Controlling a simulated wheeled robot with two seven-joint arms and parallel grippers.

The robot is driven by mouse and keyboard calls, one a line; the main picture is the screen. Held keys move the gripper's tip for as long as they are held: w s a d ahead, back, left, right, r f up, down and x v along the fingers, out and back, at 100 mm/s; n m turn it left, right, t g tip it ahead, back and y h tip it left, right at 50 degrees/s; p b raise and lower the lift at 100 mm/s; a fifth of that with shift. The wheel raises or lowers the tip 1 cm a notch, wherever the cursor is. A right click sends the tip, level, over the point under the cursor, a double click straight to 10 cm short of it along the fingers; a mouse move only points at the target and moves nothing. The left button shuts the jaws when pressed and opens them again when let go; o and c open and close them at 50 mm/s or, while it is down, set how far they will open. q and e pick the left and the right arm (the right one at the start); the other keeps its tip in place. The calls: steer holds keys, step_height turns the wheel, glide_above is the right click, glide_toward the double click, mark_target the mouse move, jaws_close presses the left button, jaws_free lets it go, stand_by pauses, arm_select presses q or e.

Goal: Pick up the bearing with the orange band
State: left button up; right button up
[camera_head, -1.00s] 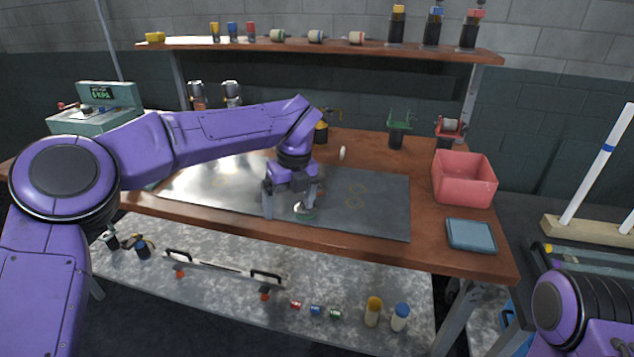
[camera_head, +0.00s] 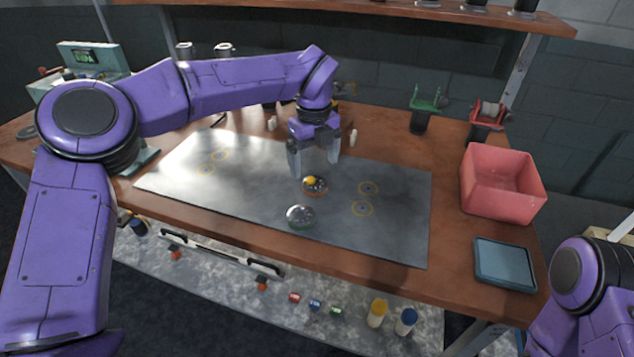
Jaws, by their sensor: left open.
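The bearing with the orange band (camera_head: 316,190) is a small round disc lying on the grey metal sheet, with a small yellow piece (camera_head: 310,181) on or just above it. A similar round bearing with a green band (camera_head: 300,217) lies nearer the front. My left gripper (camera_head: 313,166) points down with its jaws open, just above and behind the orange-banded bearing in the picture. It holds nothing that I can see, and its exact height over the sheet is hard to tell. My right gripper is out of view; only part of my right arm shows at lower right.
The metal sheet (camera_head: 395,225) has marked yellow rings, right and left. A pink bin (camera_head: 500,185) and a blue-grey tray (camera_head: 504,262) stand at the right of the table. Small pale pieces (camera_head: 353,138) and green and red holders stand behind. The sheet's right part is clear.

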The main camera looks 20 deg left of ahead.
mark_target(315, 182)
arm_select(q)
steer(key=f, duration=0.3)
steer(key=f+p, duration=0.1)
steer(key=f, duration=0.1)
steer(key=shift+w+f, duration=0.35)
steer(key=shift+s+f, duration=0.1)
steer(key=shift+f, duration=0.2)
steer(key=c, duration=1.2)
